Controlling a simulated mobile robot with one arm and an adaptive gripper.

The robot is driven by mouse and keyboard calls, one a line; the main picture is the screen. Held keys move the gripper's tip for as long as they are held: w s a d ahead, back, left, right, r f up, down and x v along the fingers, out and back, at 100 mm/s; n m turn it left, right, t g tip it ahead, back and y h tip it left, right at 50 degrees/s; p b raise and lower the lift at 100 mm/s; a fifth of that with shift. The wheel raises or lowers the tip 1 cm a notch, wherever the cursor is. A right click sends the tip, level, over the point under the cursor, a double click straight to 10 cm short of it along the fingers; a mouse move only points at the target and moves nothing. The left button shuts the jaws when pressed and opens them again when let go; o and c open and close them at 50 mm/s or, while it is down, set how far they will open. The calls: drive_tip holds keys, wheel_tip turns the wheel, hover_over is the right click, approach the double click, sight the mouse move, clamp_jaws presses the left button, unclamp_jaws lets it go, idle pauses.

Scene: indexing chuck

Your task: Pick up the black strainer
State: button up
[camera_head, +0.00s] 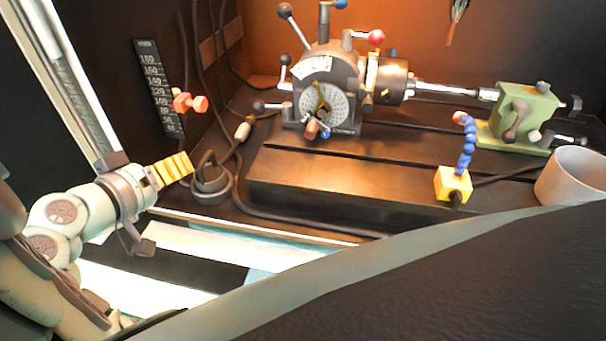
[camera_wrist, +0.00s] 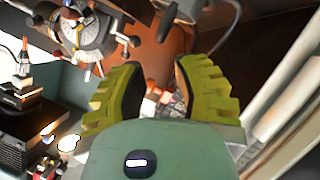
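A dark, round, cup-like object (camera_head: 211,187), which looks like the black strainer, stands at the left of the machine bed, with dark cable around it. My gripper (camera_head: 188,163) comes in from the left in the head view, its yellow fingers just left of and a little above this object in the picture. In the wrist view the two yellow ribbed fingers of my gripper (camera_wrist: 158,72) are spread apart. A small red and white piece shows between them, seemingly beyond them. I cannot clearly make out the strainer in the wrist view.
The indexing chuck (camera_head: 322,95) stands on the dark bed behind, with a green tailstock (camera_head: 520,115) at right. A yellow block with a blue hose (camera_head: 453,184) and a white cup (camera_head: 572,176) are at right. A black scale with a red knob (camera_head: 188,102) stands behind my gripper.

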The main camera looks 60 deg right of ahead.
sight(206, 156)
drive_tip(key=x, duration=0.3)
drive_tip(key=shift+s+d, duration=0.1)
drive_tip(key=shift+d, duration=0.1)
drive_tip(key=shift+f+p+x, duration=0.15)
drive_tip(key=shift+p+x, duration=0.15)
drive_tip(key=shift+x, duration=1.05)
drive_tip(key=shift+f+p+x, duration=0.15)
drive_tip(key=shift+p+x, duration=0.15)
drive_tip(key=shift+x, duration=1.05)
drive_tip(key=shift+o, duration=0.3)
drive_tip(key=shift+a, duration=0.1)
clamp_jaws()
